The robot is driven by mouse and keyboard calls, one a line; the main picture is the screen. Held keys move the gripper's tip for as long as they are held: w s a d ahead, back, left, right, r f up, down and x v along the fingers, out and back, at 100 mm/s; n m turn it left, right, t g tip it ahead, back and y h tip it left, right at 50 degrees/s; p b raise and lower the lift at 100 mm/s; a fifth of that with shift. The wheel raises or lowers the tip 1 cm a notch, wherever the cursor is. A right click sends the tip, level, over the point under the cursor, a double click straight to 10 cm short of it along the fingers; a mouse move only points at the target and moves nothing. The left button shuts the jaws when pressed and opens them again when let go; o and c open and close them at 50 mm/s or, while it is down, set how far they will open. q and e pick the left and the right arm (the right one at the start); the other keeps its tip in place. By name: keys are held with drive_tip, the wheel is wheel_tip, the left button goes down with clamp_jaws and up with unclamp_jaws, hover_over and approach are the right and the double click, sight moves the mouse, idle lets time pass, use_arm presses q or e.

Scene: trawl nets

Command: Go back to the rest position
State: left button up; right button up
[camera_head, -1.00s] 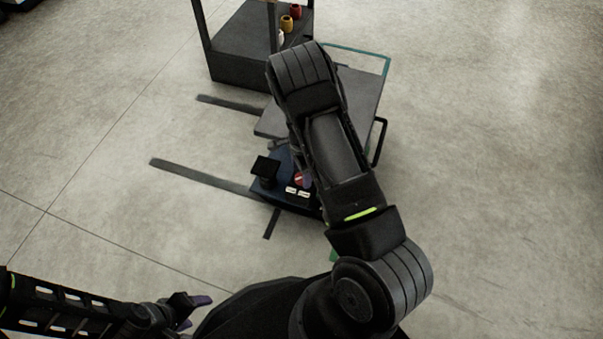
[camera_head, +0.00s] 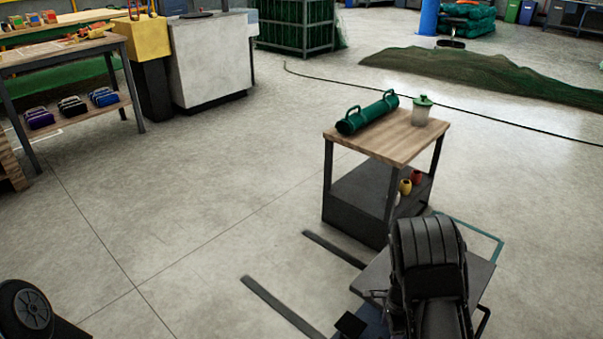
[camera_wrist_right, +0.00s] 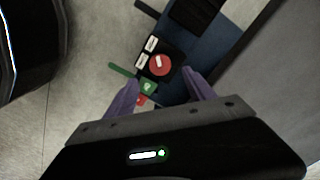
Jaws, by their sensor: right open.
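My right gripper (camera_wrist_right: 157,90) shows in the right wrist view with its two purple fingers apart and nothing between them that it holds. Below the fingers is the blue control panel (camera_wrist_right: 187,72) of a grey-topped machine, with a red round switch (camera_wrist_right: 160,65), a green button (camera_wrist_right: 148,87) and white labels. I cannot tell the exact gap from fingers to panel. In the head view my right arm (camera_head: 430,265) reaches over the machine's grey top (camera_head: 480,272), and its gripper is hidden. Part of my left arm (camera_head: 28,310) shows at bottom left; its gripper is out of frame.
A wood-topped cart (camera_head: 412,140) stands beyond the machine, bearing a green roll (camera_head: 368,113) and a lidded jar (camera_head: 421,112). Two dark forks (camera_head: 283,308) lie low left of the machine. A workbench (camera_head: 60,52) stands at far left. The floor between is clear.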

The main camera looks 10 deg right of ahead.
drive_tip(key=shift+w+d+n, duration=0.25)
drive_tip(key=shift+n, duration=0.25)
drive_tip(key=shift+d+f+n+t+h, duration=0.3)
drive_tip(key=shift+d+n+h, duration=0.1)
drive_tip(key=shift+n, duration=0.4)
drive_tip(key=shift+s+a+f+n, duration=0.55)
drive_tip(key=shift+a+f+n, duration=0.15)
drive_tip(key=shift+n, duration=0.5)
drive_tip(key=s+a+n+y, duration=0.1)
drive_tip(key=s+a+n, duration=0.4)
drive_tip(key=a, duration=0.4)
drive_tip(key=s+a+f+n+y, duration=0.15)
drive_tip(key=s+a+n, duration=0.25)
drive_tip(key=s+a, duration=0.4)
drive_tip(key=s+a+n+y, duration=0.2)
drive_tip(key=s+a+n, duration=0.25)
drive_tip(key=a, duration=0.65)
wheel_tip(320, 180, up, 28)
drive_tip(key=s+a+p, duration=0.1)
drive_tip(key=s+p, duration=0.1)
drive_tip(key=p, duration=2.4)
drive_tip(key=shift+s+a+f+p, duration=0.25)
drive_tip(key=shift+a+p, duration=0.15)
